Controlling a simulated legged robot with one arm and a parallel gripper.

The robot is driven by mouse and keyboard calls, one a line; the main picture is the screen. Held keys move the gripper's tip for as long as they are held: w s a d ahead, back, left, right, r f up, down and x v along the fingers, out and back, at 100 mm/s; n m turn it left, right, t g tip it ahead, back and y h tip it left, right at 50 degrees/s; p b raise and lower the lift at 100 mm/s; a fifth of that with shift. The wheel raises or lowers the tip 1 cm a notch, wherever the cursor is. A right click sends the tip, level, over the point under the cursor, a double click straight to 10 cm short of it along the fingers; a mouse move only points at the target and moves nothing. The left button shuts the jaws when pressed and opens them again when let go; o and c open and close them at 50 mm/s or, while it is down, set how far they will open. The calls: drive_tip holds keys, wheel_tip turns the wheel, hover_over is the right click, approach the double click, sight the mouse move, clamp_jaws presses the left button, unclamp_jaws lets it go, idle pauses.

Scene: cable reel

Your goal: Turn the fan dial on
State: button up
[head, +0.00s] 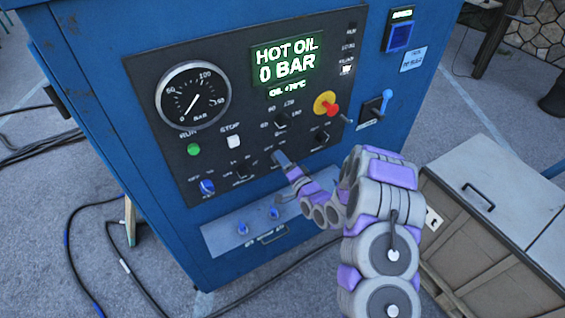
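A black control panel (240,100) on a blue machine carries several dials. A black dial (281,120) and another black dial (320,137) sit right of centre. A third black dial (241,171) and a blue-faced dial (207,187) sit low on the left. The dial labels are too small to read, so I cannot tell which one is the fan dial. My gripper (279,158) points at the lower middle of the panel, right of the third black dial. Its tip covers part of the panel there; contact and finger opening are unclear.
A round gauge (193,95), green button (194,149), white button (233,142) and red-yellow switch (326,104) share the panel. The green display (286,58) reads HOT OIL 0 BAR. A grey-topped crate (495,190) stands at right. Cables (75,265) lie at left.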

drive_tip(key=shift+o, duration=1.1)
drive_tip(key=shift+r, duration=0.1)
drive_tip(key=shift+s, duration=0.1)
drive_tip(key=p+v, duration=0.2)
drive_tip(key=v, duration=1.5)
drive_tip(key=shift+d, duration=0.15)
